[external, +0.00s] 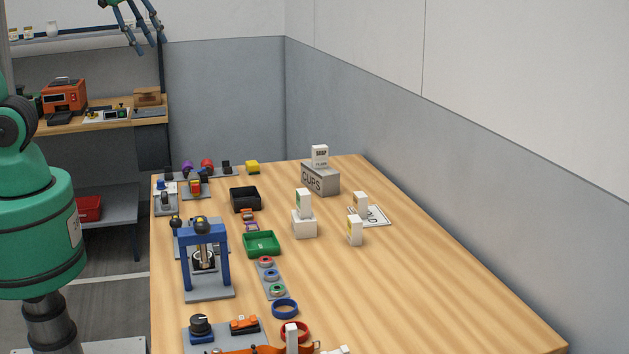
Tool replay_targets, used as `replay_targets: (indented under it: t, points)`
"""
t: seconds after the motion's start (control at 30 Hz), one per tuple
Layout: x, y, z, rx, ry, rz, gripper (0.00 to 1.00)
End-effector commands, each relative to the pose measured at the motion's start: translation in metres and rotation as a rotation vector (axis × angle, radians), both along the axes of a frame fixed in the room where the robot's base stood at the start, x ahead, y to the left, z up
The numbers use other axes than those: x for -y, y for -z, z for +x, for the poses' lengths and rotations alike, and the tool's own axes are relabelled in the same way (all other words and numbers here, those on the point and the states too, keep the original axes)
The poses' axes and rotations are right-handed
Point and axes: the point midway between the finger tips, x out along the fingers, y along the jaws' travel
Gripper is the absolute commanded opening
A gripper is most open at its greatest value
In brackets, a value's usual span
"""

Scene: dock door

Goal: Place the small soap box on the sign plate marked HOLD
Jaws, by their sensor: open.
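A small white box lettered SOAP (320,156) stands upright on top of a grey box marked CUPS (322,181) toward the back of the table. A white sign plate (380,217) lies flat on the table to the right. Only its last letters show, and they are hard to read. A small white box (361,203) hides its left part; I cannot tell whether that box stands on the plate or in front of it. My gripper (145,45) is open and empty, high at the upper left, far from the boxes.
Another small white box (354,231) stands in front of the plate. A white box with a green mark (303,203) stands on a white block (304,225). A green tray (261,244), black bin (245,199) and blue press (205,258) fill the left. The table's right side is clear.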

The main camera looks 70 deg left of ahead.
Motion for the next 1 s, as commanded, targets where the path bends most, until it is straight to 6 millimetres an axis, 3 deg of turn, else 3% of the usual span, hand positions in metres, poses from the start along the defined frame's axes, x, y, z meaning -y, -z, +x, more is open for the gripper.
replay_targets:
  t: [0.2, 0.4, 0.6, 1.0]
  points:
    - [-0.001, 0.019, -0.054, 0.037, -0.002, 0.000, 0.48]
    - [-0.001, 0.037, -0.087, 0.060, -0.004, 0.000, 0.48]
    - [-0.001, 0.045, -0.099, 0.068, -0.004, 0.000, 0.48]
    - [-0.001, 0.047, -0.100, 0.069, -0.004, 0.000, 0.48]
